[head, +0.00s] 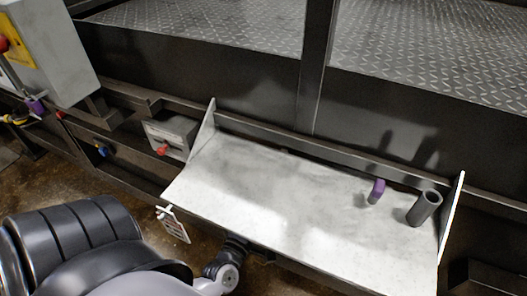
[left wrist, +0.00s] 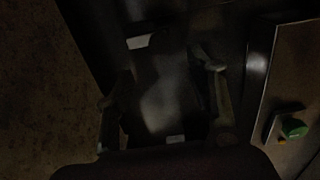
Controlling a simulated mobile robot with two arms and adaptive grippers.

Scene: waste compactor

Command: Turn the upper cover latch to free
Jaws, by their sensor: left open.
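My left gripper (left wrist: 165,78) is open in the left wrist view, its two dark fingers wide apart. Between and beyond them is a dark surface with a paler sheen and two small whitish patches; I cannot tell what it is or whether the fingers touch it. No upper cover latch can be made out for certain in either view. In the head view my own arm comes in at the bottom left, and the left fingertips are hidden there. My right gripper is in neither view.
A pale shelf (head: 290,190) with upright end plates holds a purple-topped piece (head: 377,190) and a grey tube (head: 425,208). A grey box (head: 171,138) and control cabinet (head: 55,55) stand left. The wrist view shows a green button (left wrist: 293,128).

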